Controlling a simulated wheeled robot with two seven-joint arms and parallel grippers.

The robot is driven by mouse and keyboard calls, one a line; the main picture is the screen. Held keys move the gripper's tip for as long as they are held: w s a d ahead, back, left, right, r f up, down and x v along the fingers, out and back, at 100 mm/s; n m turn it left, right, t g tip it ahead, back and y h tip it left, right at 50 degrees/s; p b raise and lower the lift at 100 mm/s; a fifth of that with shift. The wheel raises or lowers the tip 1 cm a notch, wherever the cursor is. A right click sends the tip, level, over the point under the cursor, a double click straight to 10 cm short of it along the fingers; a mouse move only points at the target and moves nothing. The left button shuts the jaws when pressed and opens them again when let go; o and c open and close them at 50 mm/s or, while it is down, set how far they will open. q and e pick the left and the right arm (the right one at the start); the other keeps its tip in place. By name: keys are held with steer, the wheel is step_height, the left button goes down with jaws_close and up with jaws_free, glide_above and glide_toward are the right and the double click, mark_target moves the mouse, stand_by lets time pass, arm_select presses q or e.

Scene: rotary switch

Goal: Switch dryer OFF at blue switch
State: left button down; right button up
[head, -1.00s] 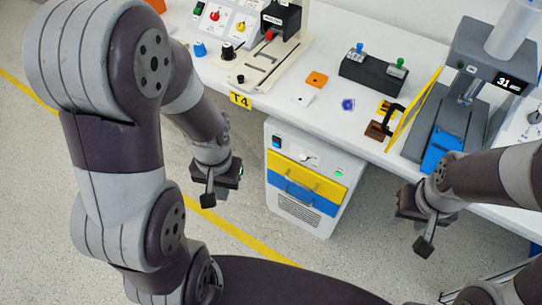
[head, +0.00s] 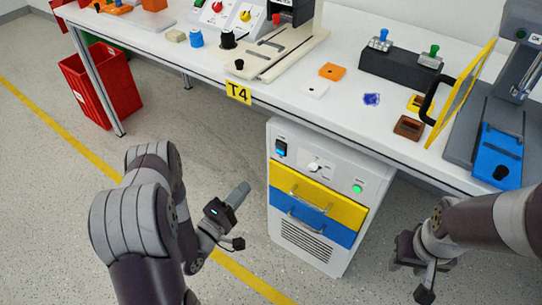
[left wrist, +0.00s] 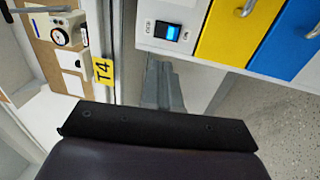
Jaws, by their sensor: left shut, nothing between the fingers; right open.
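The dryer is a white cabinet (head: 322,262) under the table, with a yellow and a blue drawer. Its blue switch (head: 281,148) is a lit rocker in a dark frame at the front's upper left; the left wrist view shows it too (left wrist: 168,32), with small marks on both sides. A white knob (head: 315,167) and a lit green lamp (head: 357,188) sit to its right. My left gripper (head: 243,189) is shut and empty, left of and below the switch, apart from the cabinet. My right gripper (head: 425,270) is open at the lower right; its fingertips are unclear.
The white table (head: 300,112) with a yellow T4 label (head: 238,91) overhangs the cabinet. A red bin (head: 108,85) stands under its left end. A table leg (head: 95,80) is beside it. The floor left of the cabinet is clear.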

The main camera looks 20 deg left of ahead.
mark_target(278, 147)
arm_select(q)
steer(key=shift+w, duration=0.1)
steer(key=b+x, duration=0.3)
steer(key=x, duration=1.1)
steer(key=shift+f, duration=0.1)
